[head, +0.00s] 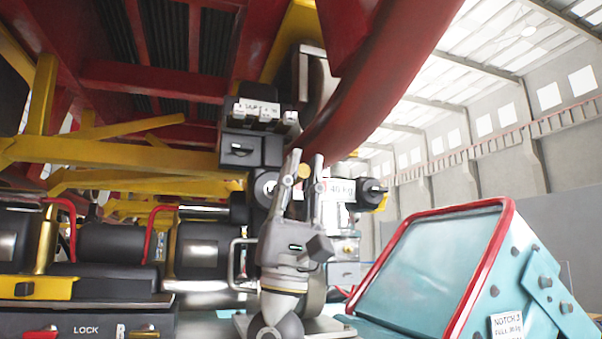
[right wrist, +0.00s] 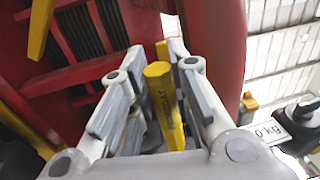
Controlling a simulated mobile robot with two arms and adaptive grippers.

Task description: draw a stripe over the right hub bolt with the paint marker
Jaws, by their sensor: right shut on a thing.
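The yellow paint marker (right wrist: 165,105) stands between the fingers of my right gripper (right wrist: 150,85) in the right wrist view, with dark lettering on its side. In the head view my right gripper (head: 304,165) points up in front of the coaster train's underside, and the round yellow-brown end of the marker (head: 304,171) shows between its fingertips. The gripper is shut on the marker. A grey wheel or hub part (head: 318,85) shows above and behind it. I cannot make out the right hub bolt in either view. My left gripper is not in view.
A teal box with a red rim (head: 478,245) stands at the right. The curved red rail (head: 395,75) hangs close above the gripper. Black blocks (head: 242,150) and a "kg" label (head: 341,189) are close behind it. A yellow tray (head: 45,288) sits at the lower left.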

